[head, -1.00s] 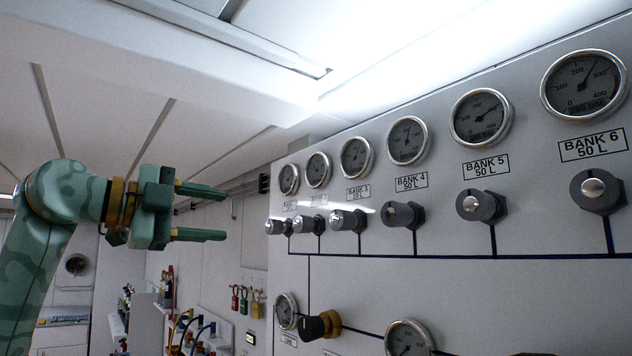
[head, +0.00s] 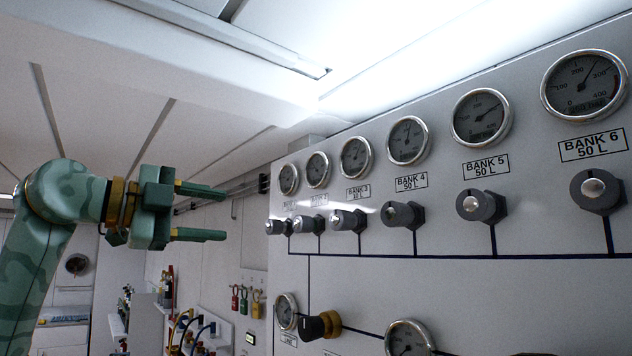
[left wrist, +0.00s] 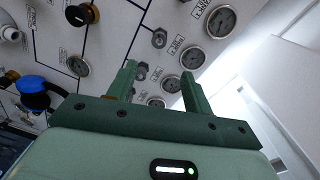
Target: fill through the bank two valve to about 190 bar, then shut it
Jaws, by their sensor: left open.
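The bank two valve (head: 307,224) is a small dark knob with a bright end cap, second from the left in the valve row. The bank two gauge (head: 318,169) is above it, too small to read. Its label between them is blurred. My left gripper (head: 225,213) is open and empty, left of the valve row, its fingers pointing right toward the panel. In the left wrist view, the open fingers (left wrist: 160,70) frame part of the panel, with a valve knob (left wrist: 141,71) near the left finger; I cannot tell which bank it is. My right gripper is out of view.
Other bank valves, such as the bank 3 valve (head: 347,220), are close beside in the row. A line gauge (head: 286,311) and a black knob with a brass collar (head: 320,325) are below. Hanging padlocks (head: 245,301) are on the far wall. Open air separates gripper and panel.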

